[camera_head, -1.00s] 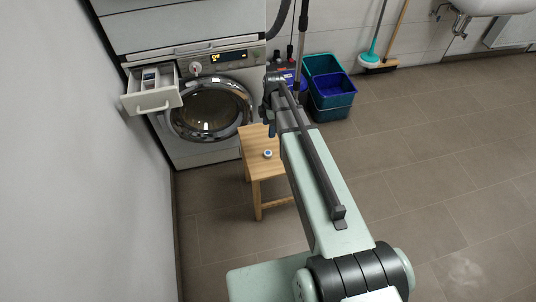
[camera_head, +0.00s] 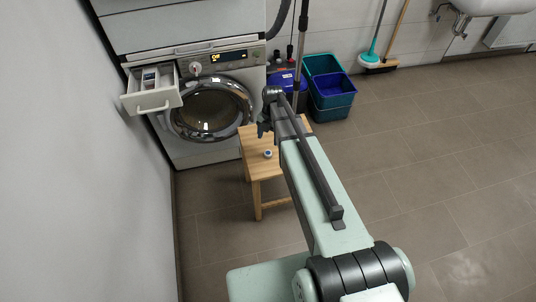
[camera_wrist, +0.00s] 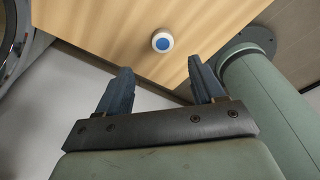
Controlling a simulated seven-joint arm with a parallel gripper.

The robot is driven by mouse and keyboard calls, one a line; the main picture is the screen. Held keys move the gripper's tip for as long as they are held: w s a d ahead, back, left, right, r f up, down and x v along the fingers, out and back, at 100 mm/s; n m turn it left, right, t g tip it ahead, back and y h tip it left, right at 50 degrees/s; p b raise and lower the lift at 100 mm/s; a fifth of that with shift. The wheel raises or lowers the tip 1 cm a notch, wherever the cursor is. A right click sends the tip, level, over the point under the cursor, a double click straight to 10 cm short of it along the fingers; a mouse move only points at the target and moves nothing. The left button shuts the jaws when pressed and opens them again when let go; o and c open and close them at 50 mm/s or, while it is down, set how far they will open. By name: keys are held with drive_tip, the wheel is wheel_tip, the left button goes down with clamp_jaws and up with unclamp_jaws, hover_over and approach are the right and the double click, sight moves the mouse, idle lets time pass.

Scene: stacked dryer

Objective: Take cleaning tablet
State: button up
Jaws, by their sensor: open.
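The cleaning tablet (camera_head: 267,154) is a small white round piece with a blue centre. It lies on the wooden stool (camera_head: 262,170) in front of the washing machine. In the wrist view the tablet (camera_wrist: 162,42) lies on the wooden top (camera_wrist: 110,25), beyond my fingertips and roughly between their lines. My gripper (camera_wrist: 158,82) is open and empty, with its two dark fingers apart and not touching the tablet. In the head view my gripper (camera_head: 264,130) shows only in part above the stool, beside the arm.
The washing machine (camera_head: 208,108) stands behind the stool, with its detergent drawer (camera_head: 153,102) pulled out at the left. Blue and teal buckets (camera_head: 331,90) stand right of it. A wall (camera_head: 80,180) closes the left side. The tiled floor at right is clear.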

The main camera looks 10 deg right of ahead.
sight(268, 156)
drive_tip(key=shift+s+a+f, duration=0.1)
drive_tip(key=shift+s+f, duration=0.1)
drive_tip(key=shift+f, duration=1.25)
drive_tip(key=shift+s+a+f, duration=0.1)
drive_tip(key=shift+s+f, duration=0.05)
drive_tip(key=shift+f, duration=1.3)
drive_tip(key=shift+s+f, duration=0.2)
drive_tip(key=shift+f, duration=1.25)
drive_tip(key=c, duration=1.1)
